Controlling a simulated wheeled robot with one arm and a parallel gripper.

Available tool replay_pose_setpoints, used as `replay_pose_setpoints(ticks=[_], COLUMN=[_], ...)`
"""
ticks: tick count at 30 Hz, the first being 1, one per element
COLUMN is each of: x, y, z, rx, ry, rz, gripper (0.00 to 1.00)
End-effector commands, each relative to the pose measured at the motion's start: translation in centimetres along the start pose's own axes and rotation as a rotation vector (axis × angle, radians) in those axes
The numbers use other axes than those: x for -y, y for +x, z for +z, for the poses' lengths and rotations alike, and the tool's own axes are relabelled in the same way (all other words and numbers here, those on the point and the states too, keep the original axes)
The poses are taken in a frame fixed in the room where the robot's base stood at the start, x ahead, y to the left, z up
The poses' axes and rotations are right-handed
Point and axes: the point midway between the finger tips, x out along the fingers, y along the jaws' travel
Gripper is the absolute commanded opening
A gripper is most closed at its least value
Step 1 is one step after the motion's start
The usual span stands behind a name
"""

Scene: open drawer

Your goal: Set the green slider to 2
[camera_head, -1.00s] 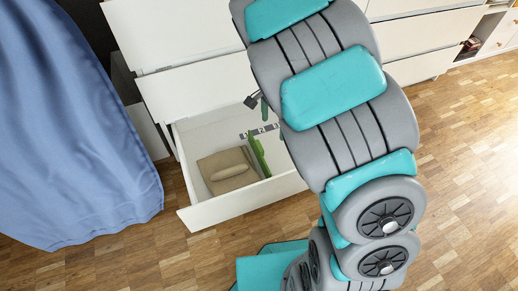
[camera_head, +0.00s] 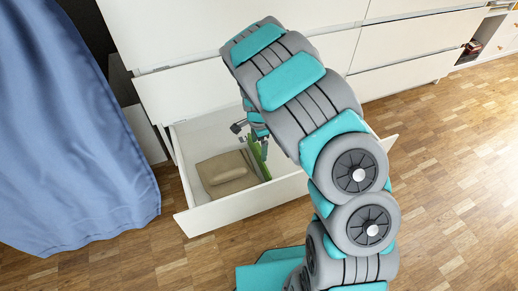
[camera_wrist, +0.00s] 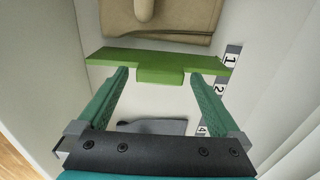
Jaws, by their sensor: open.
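The green slider (camera_wrist: 110,58) is a flat bar with a small tab, lying across the open drawer in the wrist view. Its right end is beside the number 1 on the number strip (camera_wrist: 220,89). Numbers 1, 2 and 4 show; the right finger hides the space between 2 and 4. In the head view the slider (camera_head: 258,161) is partly hidden by my gripper (camera_head: 252,136). In the wrist view my gripper (camera_wrist: 160,74) is open, with one finger on either side of the tab and gaps between tab and fingers. Whether the fingertips touch the bar is unclear.
A flat grey piece (camera_wrist: 150,127) lies beneath my gripper. The drawer walls surround it. A blue curtain (camera_head: 75,120) hangs at the left.

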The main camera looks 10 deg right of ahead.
Motion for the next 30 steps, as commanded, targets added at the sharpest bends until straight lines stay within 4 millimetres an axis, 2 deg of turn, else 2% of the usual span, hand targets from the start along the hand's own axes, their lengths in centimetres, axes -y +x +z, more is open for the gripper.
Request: replay_pose_setpoints(ticks=[1, 4, 12, 30], x=[-0.06, 0.01, 0.03, 0.0], y=[0.83, 1.53, 1.64, 1.62], z=[0.03, -0.01, -0.02, -0.03], rx=[0.001, -0.001, -0.001, -0.001], ry=[0.0, 0.001, 0.0, 0.0], rz=[0.002, -0.001, -0.002, -0.001], gripper=[1.0, 1.0, 0.99, 0.31])
